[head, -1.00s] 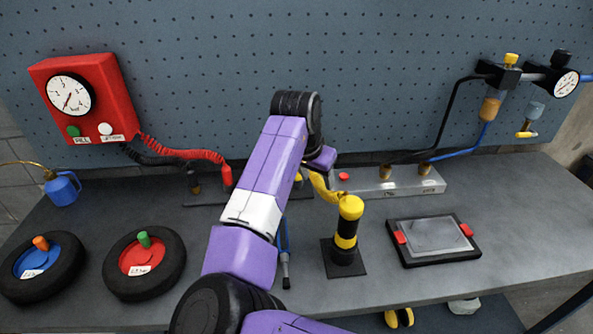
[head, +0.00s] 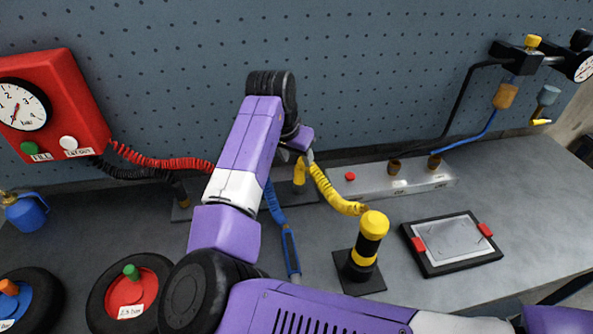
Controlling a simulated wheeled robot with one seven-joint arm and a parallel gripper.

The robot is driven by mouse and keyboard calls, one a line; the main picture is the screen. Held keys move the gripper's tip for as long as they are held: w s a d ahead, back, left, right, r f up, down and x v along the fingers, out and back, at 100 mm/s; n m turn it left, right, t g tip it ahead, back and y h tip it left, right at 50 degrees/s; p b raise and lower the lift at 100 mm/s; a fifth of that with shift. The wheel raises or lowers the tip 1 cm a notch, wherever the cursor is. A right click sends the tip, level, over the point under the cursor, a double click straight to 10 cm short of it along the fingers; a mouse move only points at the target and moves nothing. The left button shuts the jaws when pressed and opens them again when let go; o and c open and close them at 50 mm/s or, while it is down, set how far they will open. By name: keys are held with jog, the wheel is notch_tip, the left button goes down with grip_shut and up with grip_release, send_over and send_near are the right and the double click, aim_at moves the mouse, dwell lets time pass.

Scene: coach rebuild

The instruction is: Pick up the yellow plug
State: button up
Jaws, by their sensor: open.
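A yellow coiled hose (head: 335,192) runs from just below my gripper down to a yellow-and-black post (head: 370,245) on a dark square base. A small yellow piece (head: 299,172), which may be the yellow plug, stands upright at the back of the bench, at the hose's left. My gripper (head: 308,156) is small and partly hidden at the end of my purple arm, above the back of the bench. It is open. It overlaps the hose's upper end in the picture; I cannot tell whether they touch.
A red gauge box (head: 75,105) with red and black coiled hoses is at the left. A blue hose (head: 290,245) lies left of the post. A metal manifold (head: 410,178) and a black-framed tray (head: 428,268) are at the right. Two wheels stand front left; one is red-hubbed (head: 120,290).

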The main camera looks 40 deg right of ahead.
aim_at(299, 166)
jog(key=shift+w+p+x, duration=0.15)
jog(key=shift+p+x, duration=0.3)
jog(key=shift+x, duration=1.1)
jog(key=shift+w+p+x, duration=0.2)
jog(key=shift+p+x, duration=0.25)
jog(key=shift+x, duration=1.15)
jog(key=shift+r, duration=0.1)
grip_shut()
